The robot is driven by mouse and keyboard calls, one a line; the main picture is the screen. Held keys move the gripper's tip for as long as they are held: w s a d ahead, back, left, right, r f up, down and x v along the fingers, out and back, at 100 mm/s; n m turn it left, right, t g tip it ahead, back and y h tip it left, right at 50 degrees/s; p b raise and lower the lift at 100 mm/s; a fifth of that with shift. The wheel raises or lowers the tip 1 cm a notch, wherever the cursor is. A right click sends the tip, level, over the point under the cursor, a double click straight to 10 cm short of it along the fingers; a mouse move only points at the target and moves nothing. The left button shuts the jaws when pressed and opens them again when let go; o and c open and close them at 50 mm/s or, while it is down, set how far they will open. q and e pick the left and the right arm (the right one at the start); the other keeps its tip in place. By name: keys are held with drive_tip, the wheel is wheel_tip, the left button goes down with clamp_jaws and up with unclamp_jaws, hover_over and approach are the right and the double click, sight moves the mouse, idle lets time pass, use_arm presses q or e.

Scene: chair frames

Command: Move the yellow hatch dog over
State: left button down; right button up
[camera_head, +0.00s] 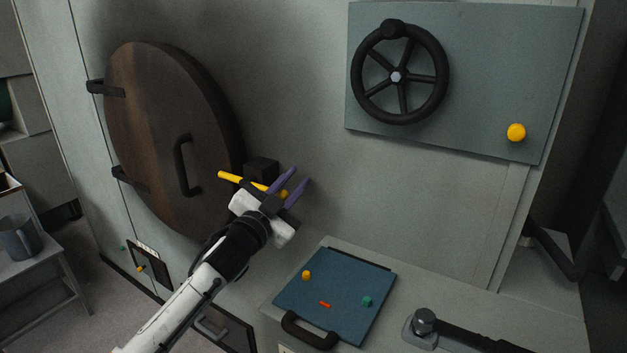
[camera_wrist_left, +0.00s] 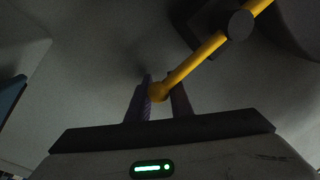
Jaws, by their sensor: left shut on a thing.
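The yellow hatch dog (camera_head: 232,178) is a bar beside the right edge of the round brown hatch (camera_head: 165,130). Its left end overlaps the hatch's edge in the head view. It is mounted at a dark block (camera_head: 262,168) on the wall. My left gripper (camera_head: 288,187), with purple fingers, is shut on the dog's right end. In the left wrist view the dog (camera_wrist_left: 200,58) runs from a dark round pivot (camera_wrist_left: 238,25) down to a rounded end between the fingertips of my left gripper (camera_wrist_left: 160,93). My right gripper is out of view.
A black handwheel (camera_head: 400,73) and a yellow knob (camera_head: 516,132) are on a grey-blue panel at upper right. Below, a blue board (camera_head: 340,290) with small coloured pieces lies on a grey ledge beside a dark-handled tool (camera_head: 460,335). A cup (camera_head: 20,238) stands at left.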

use_arm(q)
drive_tip(key=shift+w+a+f+y, duration=0.3)
drive_tip(key=shift+a+f, duration=0.3)
drive_tip(key=shift+a, duration=0.2)
drive_tip(key=c, duration=2)
unclamp_jaws()
drive_tip(key=o, duration=0.6)
drive_tip(key=shift+a+f, duration=0.1)
drive_tip(key=shift+a, duration=0.1)
drive_tip(key=shift+d, duration=0.4)
drive_tip(key=shift+d+r, duration=0.1)
drive_tip(key=shift+r, duration=0.1)
drive_tip(key=shift+s, duration=0.1)
drive_tip(key=v, duration=1)
